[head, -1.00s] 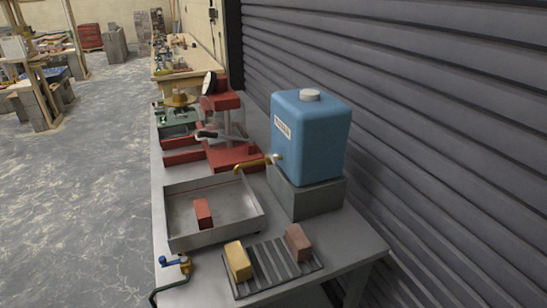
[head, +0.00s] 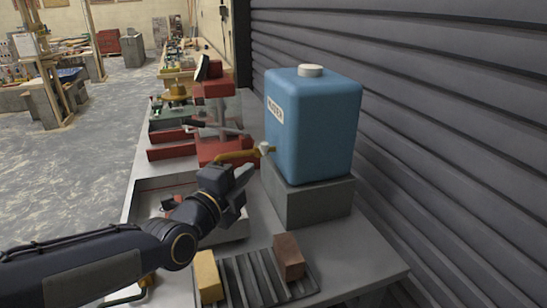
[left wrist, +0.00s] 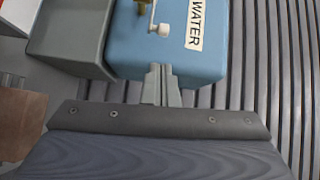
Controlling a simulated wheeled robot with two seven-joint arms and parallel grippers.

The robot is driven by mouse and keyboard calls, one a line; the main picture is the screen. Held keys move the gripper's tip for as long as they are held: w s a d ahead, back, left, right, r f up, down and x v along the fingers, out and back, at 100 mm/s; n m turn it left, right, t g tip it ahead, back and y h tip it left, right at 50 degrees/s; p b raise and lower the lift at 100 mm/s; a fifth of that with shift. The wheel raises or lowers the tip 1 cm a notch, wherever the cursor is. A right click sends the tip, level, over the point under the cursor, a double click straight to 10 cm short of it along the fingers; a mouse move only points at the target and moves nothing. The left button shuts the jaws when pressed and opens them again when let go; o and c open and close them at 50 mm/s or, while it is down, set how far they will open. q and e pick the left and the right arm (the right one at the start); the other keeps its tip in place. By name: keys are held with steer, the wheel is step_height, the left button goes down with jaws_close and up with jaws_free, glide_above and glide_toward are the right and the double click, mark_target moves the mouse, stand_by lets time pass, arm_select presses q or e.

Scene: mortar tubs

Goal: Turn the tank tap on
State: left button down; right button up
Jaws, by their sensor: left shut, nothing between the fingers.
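The blue water tank (head: 315,130) stands on a grey block (head: 310,203) at the right of the bench. Its brass tap (head: 236,156) sticks out to the left from the lower tank wall, with a pale handle (head: 266,148) near the wall. The left wrist view shows the pale handle (left wrist: 160,28) beside the WATER label on the tank (left wrist: 130,55). My left gripper (head: 247,172) is shut and empty, just below and in front of the tap. Its closed fingertips (left wrist: 158,68) appear apart from the handle. My right gripper is out of view.
A metal tray (head: 150,186) lies under the tap, partly hidden by my left arm. A ribbed rack (head: 255,280) holds a yellow block (head: 207,275) and a brown block (head: 288,257). A red machine (head: 218,90) stands behind. A ribbed shutter wall (head: 450,130) closes the right side.

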arm_select(q)
steer(key=shift+w+d+r, duration=0.15)
steer(key=shift+w+d, duration=0.05)
steer(key=shift+d, duration=0.05)
steer(key=p+x, duration=0.2)
steer(key=x, duration=0.8)
steer(key=shift+r, duration=0.1)
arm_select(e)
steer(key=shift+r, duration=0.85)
arm_select(q)
steer(key=shift+m, duration=0.3)
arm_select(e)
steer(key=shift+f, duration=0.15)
arm_select(q)
steer(key=shift+h+b, duration=0.3)
steer(key=shift+b, duration=0.05)
steer(key=shift+s+a+m+h, duration=0.1)
steer(key=shift+a+m+h, duration=0.15)
steer(key=shift+m+h, duration=0.05)
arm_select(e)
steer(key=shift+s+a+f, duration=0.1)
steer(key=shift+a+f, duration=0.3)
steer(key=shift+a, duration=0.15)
